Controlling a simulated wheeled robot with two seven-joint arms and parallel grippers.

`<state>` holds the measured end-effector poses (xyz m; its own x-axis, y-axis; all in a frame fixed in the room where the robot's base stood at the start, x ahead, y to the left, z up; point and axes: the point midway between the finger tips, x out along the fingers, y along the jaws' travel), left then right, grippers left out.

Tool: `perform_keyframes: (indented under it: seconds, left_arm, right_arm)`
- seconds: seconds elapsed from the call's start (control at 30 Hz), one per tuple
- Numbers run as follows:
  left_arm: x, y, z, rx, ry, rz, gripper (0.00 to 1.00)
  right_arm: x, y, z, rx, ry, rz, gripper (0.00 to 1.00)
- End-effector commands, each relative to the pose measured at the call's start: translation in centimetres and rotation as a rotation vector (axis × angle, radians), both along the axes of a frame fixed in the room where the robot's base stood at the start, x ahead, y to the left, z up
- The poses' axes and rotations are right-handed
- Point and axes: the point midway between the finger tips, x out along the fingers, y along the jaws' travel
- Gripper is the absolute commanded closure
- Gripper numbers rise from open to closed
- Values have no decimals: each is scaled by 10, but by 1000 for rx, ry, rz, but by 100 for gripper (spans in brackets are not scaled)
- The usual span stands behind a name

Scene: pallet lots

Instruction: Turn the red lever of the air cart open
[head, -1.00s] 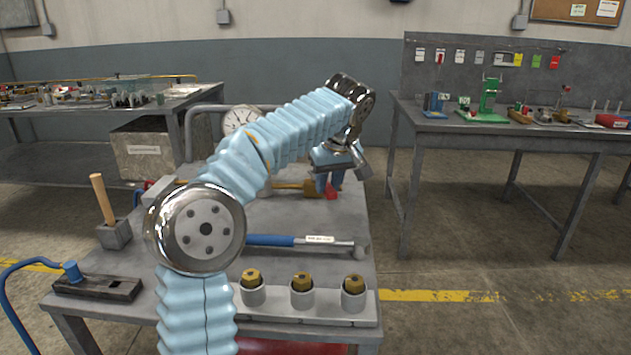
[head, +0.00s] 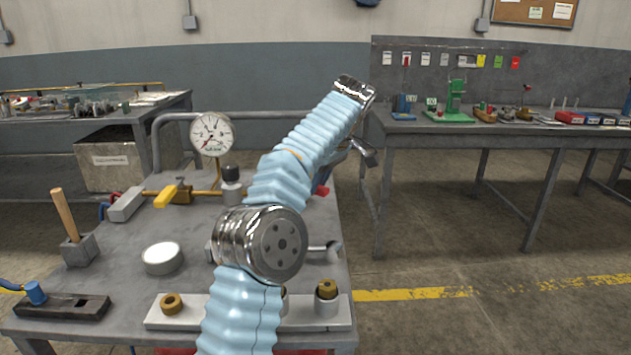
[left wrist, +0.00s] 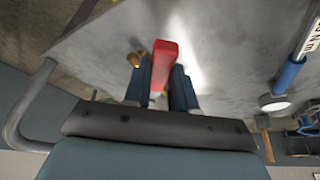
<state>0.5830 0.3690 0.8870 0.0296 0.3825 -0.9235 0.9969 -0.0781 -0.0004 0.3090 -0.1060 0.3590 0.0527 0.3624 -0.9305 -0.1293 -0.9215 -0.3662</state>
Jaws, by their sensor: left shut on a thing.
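The red lever (left wrist: 162,70) shows in the left wrist view between the two dark blue fingers of my left gripper (left wrist: 161,80), which is shut on it. In the head view only a small bit of the red lever (head: 321,190) shows at the right side of the grey air cart (head: 205,225), beside my left arm. My left forearm hides most of the gripper and the lever's mount there. A round white pressure gauge (head: 211,134) stands at the back of the cart. My right gripper is not in view.
A yellow-handled valve (head: 166,196), a mallet (head: 68,220) in a grey block, a round white-topped can (head: 162,257) and a rack (head: 180,311) with brass pieces crowd the cart top. A workbench (head: 440,125) stands at right; floor between is clear.

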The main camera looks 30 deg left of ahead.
Motion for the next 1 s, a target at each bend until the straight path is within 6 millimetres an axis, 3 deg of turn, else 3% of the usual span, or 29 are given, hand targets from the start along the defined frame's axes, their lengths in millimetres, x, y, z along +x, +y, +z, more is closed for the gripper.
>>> perform_keyframes:
  seconds: [0.3, 0.33, 0.5, 0.87, 0.97, 1.0]
  left_arm:
    - [0, 0, 1, 0, -4, -1, 100]
    - [1, 0, 1, 0, -4, -1, 73]
    - [0, 0, 1, 0, -3, -1, 49]
    - [1, -2, 4, 0, -4, -1, 49]
    - [1, -6, 12, 0, -5, -1, 49]
    - [0, -15, 10, 0, -3, -7, 49]
  right_arm:
    - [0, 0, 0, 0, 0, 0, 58]
    - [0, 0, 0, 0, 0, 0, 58]
    - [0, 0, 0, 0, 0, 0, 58]
    - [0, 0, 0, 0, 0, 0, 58]
    - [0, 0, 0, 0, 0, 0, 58]
    - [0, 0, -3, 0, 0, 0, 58]
